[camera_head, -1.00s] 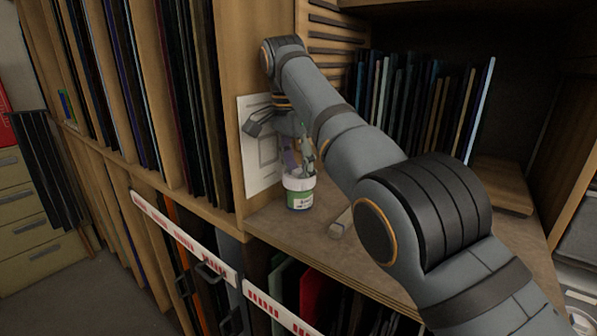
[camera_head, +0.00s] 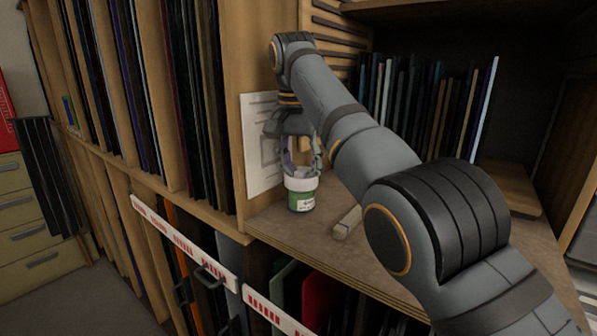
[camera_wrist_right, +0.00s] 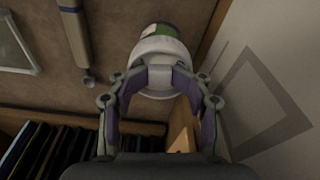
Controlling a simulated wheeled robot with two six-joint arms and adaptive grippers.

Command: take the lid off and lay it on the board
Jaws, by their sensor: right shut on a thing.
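A small jar (camera_head: 301,203) with a green and white label stands upright on the shelf top. Its white lid (camera_head: 300,183) sits on it. My right gripper (camera_head: 302,170) reaches down from above with its fingers shut on the lid. In the right wrist view the gripper (camera_wrist_right: 160,82) has a finger on either side of the white lid (camera_wrist_right: 158,50), and the jar's green label (camera_wrist_right: 162,29) shows beyond it. A flat wooden board (camera_head: 507,187) lies at the right of the shelf. My left gripper is not in view.
A pale rod-like tool (camera_head: 347,222) lies right of the jar. A paper sheet (camera_head: 262,150) hangs on the wooden panel close to the gripper's left. Upright glass sheets (camera_head: 425,105) stand behind. The shelf's front edge is close to the jar.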

